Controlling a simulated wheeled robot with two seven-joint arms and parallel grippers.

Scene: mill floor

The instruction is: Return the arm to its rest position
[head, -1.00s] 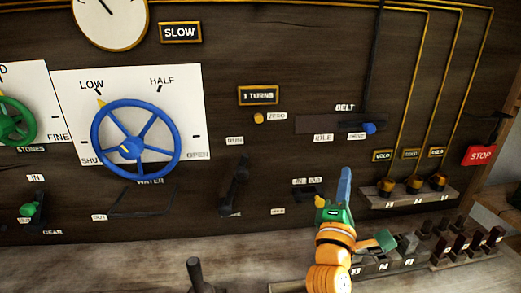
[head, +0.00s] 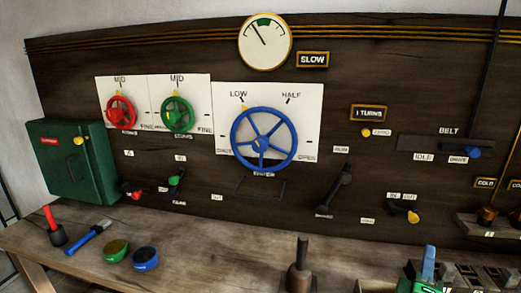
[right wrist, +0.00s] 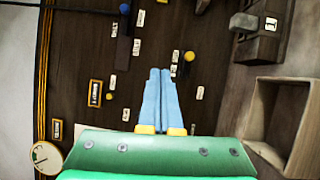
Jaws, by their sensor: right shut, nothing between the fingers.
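My right gripper (head: 429,262) shows at the bottom right of the head view, in front of and below the panel. The fingertips are apart from the panel (head: 340,90). A small yellow-tipped switch (head: 413,217) stands just above the gripper in the head view. My left gripper is not in view.
The panel carries a large blue wheel (head: 263,140), a green wheel (head: 177,115) and a red wheel (head: 121,113). A dark upright lever (head: 302,268) stands on the bench left of the gripper. A green box (head: 70,165) is at far left. The bench's middle is fairly clear.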

